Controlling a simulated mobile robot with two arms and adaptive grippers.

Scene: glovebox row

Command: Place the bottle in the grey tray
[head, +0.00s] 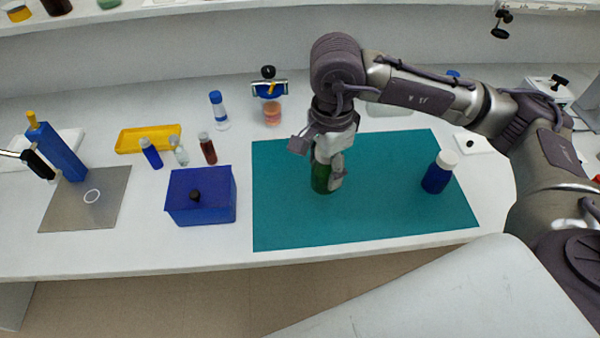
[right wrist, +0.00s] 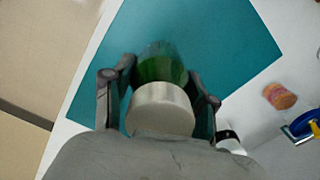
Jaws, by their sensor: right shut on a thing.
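A green bottle (head: 320,181) stands at the middle of the teal mat, partly covered by my right gripper (head: 329,170), which is shut on it. In the right wrist view the bottle's pale cap (right wrist: 162,108) and green body (right wrist: 162,68) sit between the two fingers. I cannot tell whether its base touches the mat. A flat grey square (head: 105,208) with a white ring lies at the left. A pale grey shallow tray (head: 390,110) lies behind the mat, partly hidden by my right arm. I cannot tell which is the grey tray. My left gripper does not show.
A blue bottle with a white cap (head: 437,178) stands on the teal mat (head: 285,225). A blue box (head: 200,205), several small bottles and a yellow tray (head: 130,141) are to the left. A tall blue container (head: 62,155) stands by the grey square.

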